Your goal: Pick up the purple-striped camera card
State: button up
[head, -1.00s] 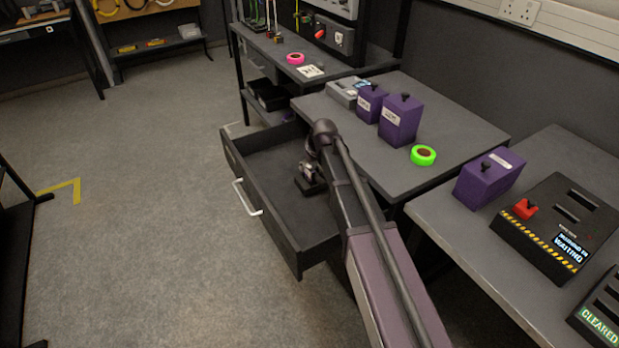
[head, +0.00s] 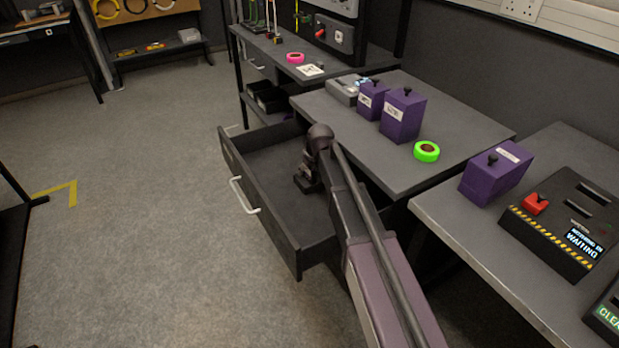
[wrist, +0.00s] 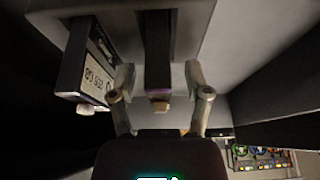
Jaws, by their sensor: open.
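My gripper (wrist: 158,72) is open in the wrist view, with one finger on each side of a dark upright slab (wrist: 157,45). The slab has a small tan end facing me, and I see a gap beside each finger. A second dark block (wrist: 88,65) with a white printed label stands to the left, outside the fingers. Both meet a light grey surface (wrist: 215,45). In the head view my gripper (head: 307,180) shows small and dark over the open drawer, and I see no card there.
The open drawer (head: 285,248) looks otherwise empty. Purple boxes (head: 402,118) and a green tape roll (head: 427,152) stand on the table beside it. A purple box (head: 494,172) and a black console (head: 560,225) are at the right. Floor is free at left.

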dwell(0.4)
grip_shut()
jog(key=shift+r, duration=0.2)
notch_tip(320, 180, up, 3)
jog(key=p, duration=0.3)
jog(key=shift+f, duration=0.15)
jog(key=s+d+r+p, duration=0.1)
jog(key=s+d, duration=0.1)
jog(key=s, duration=0.5)
jog(key=s+d+r+p, duration=0.1)
jog(key=s+d, duration=0.2)
jog(key=s, duration=0.5)
jog(key=shift+d, duration=0.25)
jog(key=shift+r, duration=0.15)
notch_tip(320, 180, up, 35)
jog(key=p, duration=3.5)
